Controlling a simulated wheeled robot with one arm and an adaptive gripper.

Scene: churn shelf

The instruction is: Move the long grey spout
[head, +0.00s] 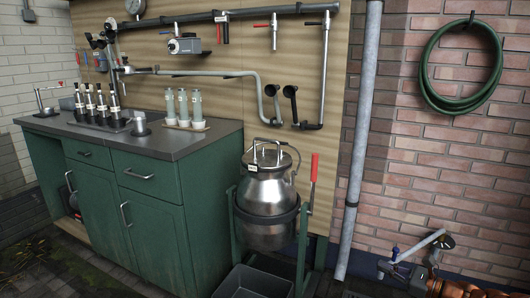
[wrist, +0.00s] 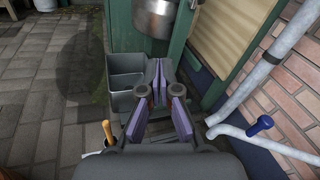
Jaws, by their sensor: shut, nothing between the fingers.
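A long grey tube with a blue knob, which looks like the long grey spout (head: 422,244), slants up to the right at the lower right of the head view, low before the brick wall. In the wrist view the grey spout (wrist: 285,148) runs off the right edge, with its blue knob (wrist: 260,125) standing up. In the head view my gripper (head: 385,268) is small, just left of the spout.
A metal churn (head: 268,200) hangs in a green frame with a red lever (head: 314,170). A grey bin (head: 252,282) stands below it. A vertical downpipe (head: 359,130) stands close by. Green cabinets (head: 150,225) are at left; paving (wrist: 50,110) there is clear.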

